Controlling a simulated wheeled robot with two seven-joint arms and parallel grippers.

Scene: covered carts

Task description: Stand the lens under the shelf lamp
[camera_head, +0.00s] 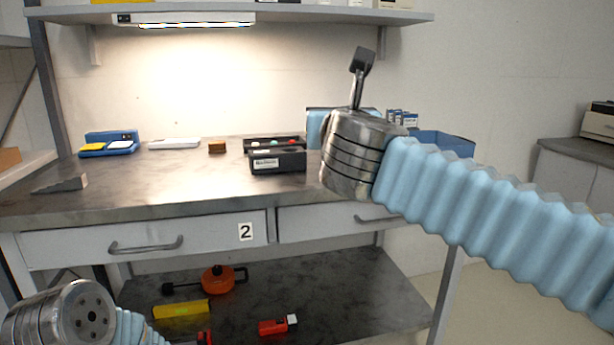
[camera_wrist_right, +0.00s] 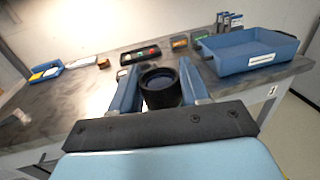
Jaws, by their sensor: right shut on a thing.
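The lens (camera_wrist_right: 160,90), a short black cylinder with dark glass, sits between the two blue fingers of my right gripper (camera_wrist_right: 160,66) in the right wrist view. The gripper is shut on it. In the head view my right wrist hides the lens and fingers; only part of the light blue gripper body shows beyond it, above the workbench's right half. The shelf lamp (camera_head: 190,19) is a lit white bar under the upper shelf, at the upper left. It lights the wall and bench below. My left arm's metal end shows at the lower left; its gripper fingers are not in view.
A blue bin (camera_wrist_right: 245,52) is at the right. The bench's left-front is mostly clear.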

